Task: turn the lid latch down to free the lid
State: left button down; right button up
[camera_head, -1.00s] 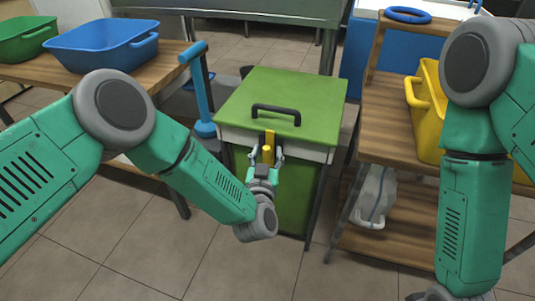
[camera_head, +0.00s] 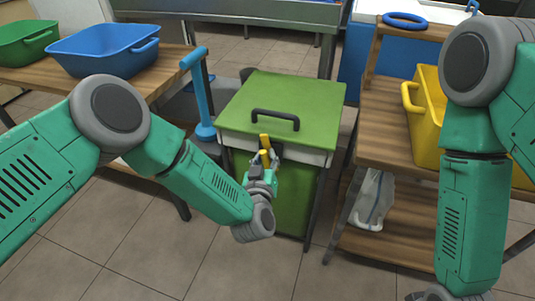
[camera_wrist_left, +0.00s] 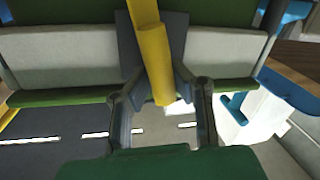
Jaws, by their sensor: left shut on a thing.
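The yellow lid latch (camera_head: 265,141) is on the front of the press box, below the front edge of the green lid (camera_head: 285,99). It is tilted, its top leaning left in the head view. The lid lies flat and has a black handle (camera_head: 275,119). My left gripper (camera_head: 265,160) is at the latch and shut on it. In the left wrist view the yellow latch (camera_wrist_left: 154,62) runs down between the fingers of my left gripper (camera_wrist_left: 162,110), in front of a dark plate (camera_wrist_left: 178,45). My right arm hangs at the right; its gripper is out of view.
A blue lever (camera_head: 200,95) stands left of the box. A table with a blue tub (camera_head: 103,49) and a green tub (camera_head: 27,43) is at the left. A wooden shelf (camera_head: 385,120) with a yellow crate (camera_head: 428,115) and a blue ring (camera_head: 405,20) is at the right.

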pick_arm(q)
jog(key=n, duration=0.1)
jog(key=n+p, duration=0.1)
jog(key=a+n+g, duration=0.1)
jog(key=n, duration=0.1)
jog(key=shift+f, duration=0.3)
jog(key=shift+a+f+n+g+h+b, duration=0.1)
jog(key=shift+f+n+g+h+b, duration=0.25)
jog(key=shift+n, duration=1.05)
jog(key=shift+a+f+n+g+h, duration=0.15)
jog(key=shift+n+h, duration=0.35)
jog(key=shift+n, duration=0.9)
jog(key=shift+f+n+g+h+b, duration=0.2)
jog(key=shift+f+n+h, duration=0.2)
jog(key=shift+n, duration=1)
jog(key=shift+s+d+r, duration=0.1)
jog(key=shift+d, duration=0.15)
jog(key=c, duration=1.4)
grip_release()
jog(key=shift+d+r, duration=0.1)
jog(key=shift+r, duration=0.15)
